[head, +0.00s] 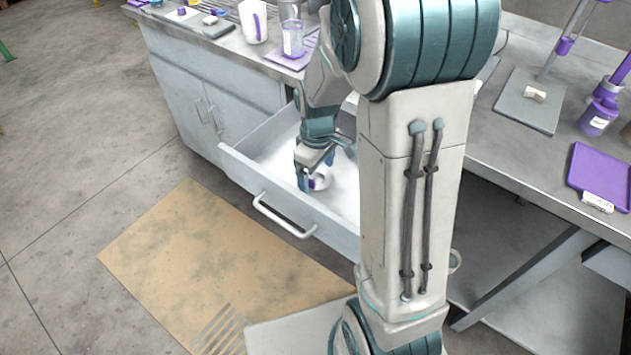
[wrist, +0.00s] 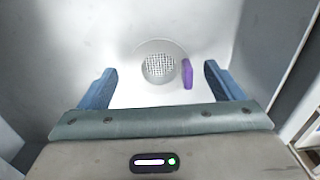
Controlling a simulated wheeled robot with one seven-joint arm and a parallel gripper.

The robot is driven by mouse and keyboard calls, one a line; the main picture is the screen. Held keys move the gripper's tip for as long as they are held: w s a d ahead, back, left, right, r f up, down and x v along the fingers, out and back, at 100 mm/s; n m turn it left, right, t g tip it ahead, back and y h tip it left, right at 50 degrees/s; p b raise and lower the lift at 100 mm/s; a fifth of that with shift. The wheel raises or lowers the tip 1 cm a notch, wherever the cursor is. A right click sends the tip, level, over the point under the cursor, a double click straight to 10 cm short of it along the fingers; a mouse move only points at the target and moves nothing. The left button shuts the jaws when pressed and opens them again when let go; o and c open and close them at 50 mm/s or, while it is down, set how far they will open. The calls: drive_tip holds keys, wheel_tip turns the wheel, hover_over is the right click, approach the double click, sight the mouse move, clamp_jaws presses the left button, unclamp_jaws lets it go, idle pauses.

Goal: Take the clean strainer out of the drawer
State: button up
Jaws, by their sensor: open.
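The strainer (wrist: 159,68) is a small round white piece with a mesh centre and a purple tab on its right side. It lies in the open drawer (head: 340,229), and it also shows in the head view (head: 320,182), partly hidden by my gripper. My gripper (wrist: 160,85) is open, its two blue fingers spread to either side of the strainer in the wrist view. In the head view my gripper (head: 314,180) reaches down inside the drawer, close to the strainer. Whether the fingers touch it I cannot tell.
The drawer's walls surround my gripper, and its front has a bar handle (head: 284,216). The bench top above holds a white cup (head: 253,24) and a jar (head: 293,40). A purple tray (head: 600,176) lies on the right bench. A tan mat (head: 205,262) covers the floor.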

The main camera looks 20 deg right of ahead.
drive_tip(key=shift+f, duration=0.35)
drive_tip(key=c, duration=1.1)
drive_tip(key=shift+o, duration=0.2)
drive_tip(key=shift+r, duration=0.2)
